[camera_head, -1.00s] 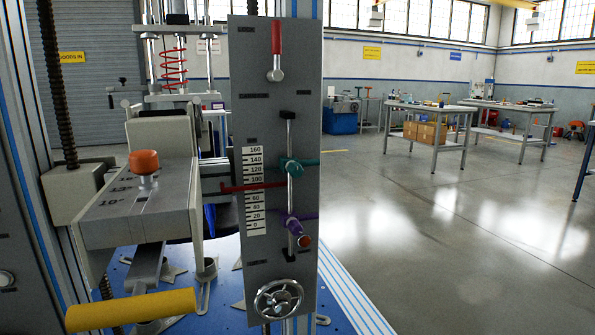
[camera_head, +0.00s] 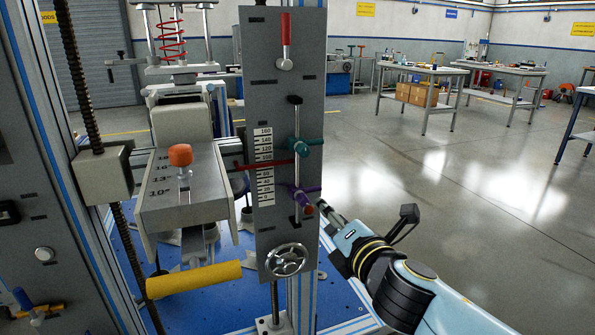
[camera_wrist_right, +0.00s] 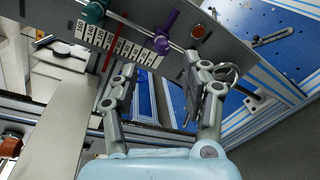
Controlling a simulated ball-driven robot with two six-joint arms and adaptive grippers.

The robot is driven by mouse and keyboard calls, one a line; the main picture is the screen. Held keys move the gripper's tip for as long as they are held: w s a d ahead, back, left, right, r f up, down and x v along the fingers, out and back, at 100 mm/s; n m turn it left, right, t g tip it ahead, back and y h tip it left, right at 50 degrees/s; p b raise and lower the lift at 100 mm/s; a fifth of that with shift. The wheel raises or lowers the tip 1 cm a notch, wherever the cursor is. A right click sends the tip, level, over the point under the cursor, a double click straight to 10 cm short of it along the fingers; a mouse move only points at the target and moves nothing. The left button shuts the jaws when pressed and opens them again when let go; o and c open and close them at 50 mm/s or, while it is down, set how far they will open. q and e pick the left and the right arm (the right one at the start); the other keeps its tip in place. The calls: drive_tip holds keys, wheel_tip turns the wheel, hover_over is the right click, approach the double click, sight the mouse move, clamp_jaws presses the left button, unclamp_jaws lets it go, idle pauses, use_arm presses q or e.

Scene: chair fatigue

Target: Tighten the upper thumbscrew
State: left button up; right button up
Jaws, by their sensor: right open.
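A grey upright panel (camera_head: 272,225) carries a vertical rod with two collars. The upper collar has a teal thumbscrew (camera_head: 308,144), also at the top of the right wrist view (camera_wrist_right: 93,12). Below it is a purple thumbscrew (camera_head: 303,193), nearer the fingers in the wrist view (camera_wrist_right: 160,32). A red pointer (camera_head: 262,165) lies across the white 0-160 scale (camera_head: 264,180). My right gripper (camera_head: 325,207) is by the panel's right edge, at about the purple thumbscrew's height. Its two fingers (camera_wrist_right: 160,75) are spread and empty. My left gripper is not in view.
A red-handled lever (camera_head: 286,40) is above the rod and a handwheel (camera_head: 287,260) below. Left stand a press with an orange knob (camera_head: 180,155) and a yellow bar (camera_head: 193,279). The floor (camera_head: 460,215) to the right is open; worktables (camera_head: 425,90) stand far back.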

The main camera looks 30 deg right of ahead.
drive_tip(key=t+p, duration=0.2)
approach(306, 153)
drive_tip(key=x, duration=1)
drive_tip(key=shift+w, duration=0.25)
drive_tip(key=shift+r, duration=0.1)
clamp_jaws()
